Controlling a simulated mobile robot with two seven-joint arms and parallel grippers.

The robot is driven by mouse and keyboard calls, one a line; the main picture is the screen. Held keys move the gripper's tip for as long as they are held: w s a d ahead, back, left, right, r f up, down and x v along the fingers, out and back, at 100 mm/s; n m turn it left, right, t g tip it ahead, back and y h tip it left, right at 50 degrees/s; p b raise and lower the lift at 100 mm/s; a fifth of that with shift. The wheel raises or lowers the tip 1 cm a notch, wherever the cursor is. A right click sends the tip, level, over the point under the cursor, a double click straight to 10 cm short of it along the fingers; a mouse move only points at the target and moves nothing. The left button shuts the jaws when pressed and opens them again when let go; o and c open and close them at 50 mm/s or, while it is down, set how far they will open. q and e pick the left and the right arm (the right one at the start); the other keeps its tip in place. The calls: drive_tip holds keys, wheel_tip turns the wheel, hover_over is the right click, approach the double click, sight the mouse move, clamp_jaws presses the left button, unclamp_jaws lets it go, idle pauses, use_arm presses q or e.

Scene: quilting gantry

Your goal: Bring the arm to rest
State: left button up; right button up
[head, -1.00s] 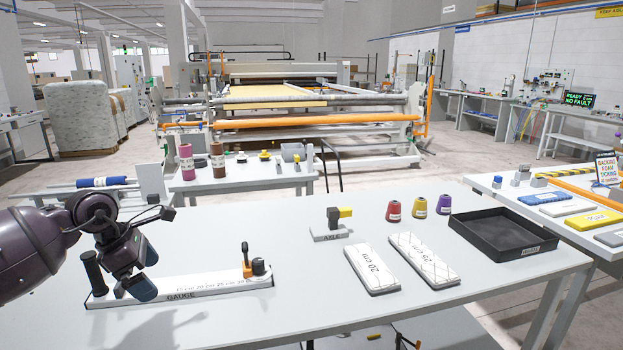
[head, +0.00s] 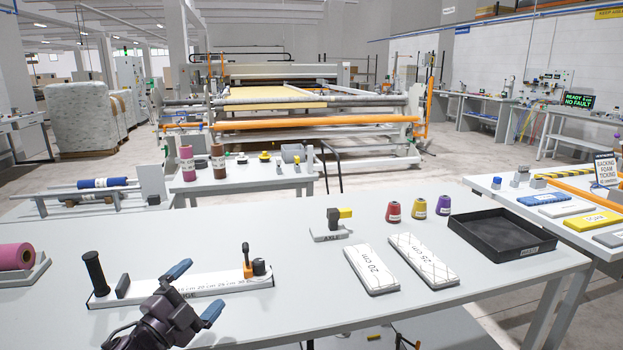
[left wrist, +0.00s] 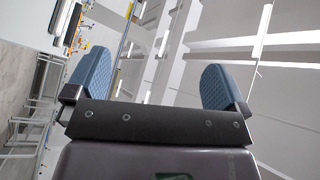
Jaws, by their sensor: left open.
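My left gripper (head: 197,289) is low in the head view, in front of the white gauge (head: 215,284) and overlapping its lower edge in the picture. Its two blue-padded fingers stand wide apart with nothing between them. In the left wrist view the same open gripper (left wrist: 155,85) shows empty, with ceiling beams and a tilted strip of the hall beyond it. Whether it touches the gauge or the table (head: 310,285) cannot be told. My right gripper is in neither view.
The gauge carries a black post (head: 95,272) and an orange slider (head: 248,266). An axle block (head: 330,233), two white pads, several thread cones and a black tray (head: 503,236) stand to the right. A pink roll (head: 15,257) lies at the left. The table's front middle is clear.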

use_arm(q)
drive_tip(key=s+a+f+n+g+y, duration=0.2)
drive_tip(key=s+f+n+y, duration=0.1)
drive_tip(key=s+f+n, duration=0.4)
drive_tip(key=s+a+f+n+g+y, duration=0.1)
drive_tip(key=s+a+f+n+y, duration=0.3)
drive_tip(key=f, duration=0.6)
drive_tip(key=s+f+n+g+y, duration=0.1)
drive_tip(key=s+f+n+g, duration=0.1)
drive_tip(key=s+f, duration=0.3)
drive_tip(key=s+f+n+g, duration=0.2)
drive_tip(key=s+f, duration=0.4)
drive_tip(key=s, duration=0.8)
drive_tip(key=shift+s+n+y, duration=0.15)
drive_tip(key=shift+n+y, duration=0.25)
drive_tip(key=shift+n, duration=0.4)
